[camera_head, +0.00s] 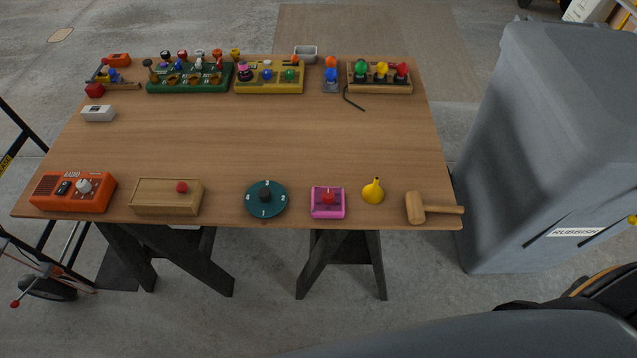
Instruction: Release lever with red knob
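Several red knobs show on the wooden table (270,130). A wooden box (155,197) at the front left edge has a round red knob (182,187) on its top right part; whether it sits on a lever is too small to tell. A small device at the back left corner has a red ball knob (95,91) at its near end, next to blue and yellow parts. The green board (189,85) at the back carries several upright levers with coloured knobs, at least one of them red (217,53). Neither of my grippers is in view.
Along the front edge are an orange radio (72,193), teal dial (266,199), pink box with red button (327,202), yellow funnel (372,190) and wooden mallet (416,208). The table's middle is clear. A large grey rubbish bin (540,140) stands at the right.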

